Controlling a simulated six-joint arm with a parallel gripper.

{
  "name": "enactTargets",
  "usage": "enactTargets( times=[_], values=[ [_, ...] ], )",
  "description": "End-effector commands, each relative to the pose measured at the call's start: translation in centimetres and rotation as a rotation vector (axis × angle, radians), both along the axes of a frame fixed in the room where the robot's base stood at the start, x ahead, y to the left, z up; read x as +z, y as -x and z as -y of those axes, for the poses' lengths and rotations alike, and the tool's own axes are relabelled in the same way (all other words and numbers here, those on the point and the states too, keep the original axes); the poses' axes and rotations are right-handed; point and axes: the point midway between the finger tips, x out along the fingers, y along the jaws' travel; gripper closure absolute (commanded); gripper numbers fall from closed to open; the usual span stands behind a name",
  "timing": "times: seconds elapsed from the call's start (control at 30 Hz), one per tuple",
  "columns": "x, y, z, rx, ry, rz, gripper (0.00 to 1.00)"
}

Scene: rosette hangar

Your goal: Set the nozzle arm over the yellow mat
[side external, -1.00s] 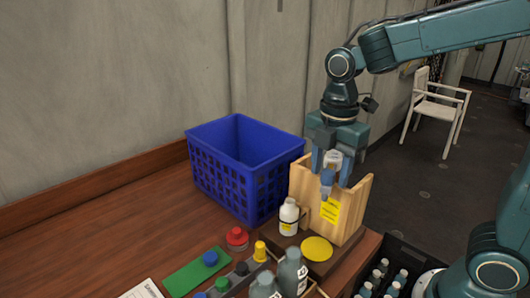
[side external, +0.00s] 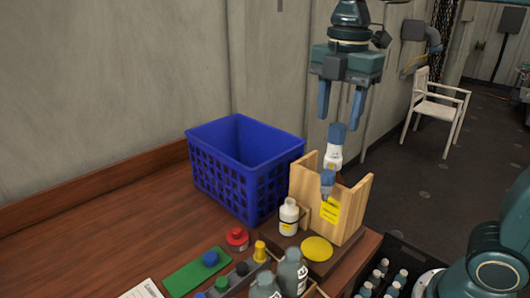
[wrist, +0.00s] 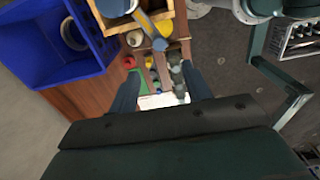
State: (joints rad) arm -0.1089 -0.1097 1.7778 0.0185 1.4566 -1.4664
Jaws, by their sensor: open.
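The yellow mat (side external: 317,249) is a round disc on the dark board in front of the wooden holder (side external: 352,212). The blue-grey nozzle arm (side external: 327,184) sticks out over the holder's front, above and behind the mat in the side view. In the wrist view the nozzle arm (wrist: 150,28) slants down-right, its end beside part of the yellow mat (wrist: 166,27). A white dispenser with a blue top (side external: 336,140) rises from the holder. My gripper (side external: 340,110) is open and empty above the dispenser; its fingers also show in the wrist view (wrist: 160,88).
A blue crate (side external: 245,165) stands left of the holder. A small white bottle (side external: 289,216) is left of the mat, with grey bottles (side external: 291,272) in front. Red, yellow and blue knobs and a green plate (side external: 197,277) lie at front left. The air around my gripper is clear.

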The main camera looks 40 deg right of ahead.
Motion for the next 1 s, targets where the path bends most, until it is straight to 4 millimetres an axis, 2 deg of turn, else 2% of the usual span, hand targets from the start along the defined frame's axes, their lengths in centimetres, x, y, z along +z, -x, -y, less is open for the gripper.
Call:
enactTargets(
  times=[0.23,0.73,1.0],
  values=[
    [1.5,0.0,0.0,0.001,0.0,0.001,0.52],
    [1.6,0.2,0.1,-0.016,-0.001,0.006,0.52],
    [0.9,2.0,0.7,-0.211,-0.015,0.065,0.52]
  ],
)
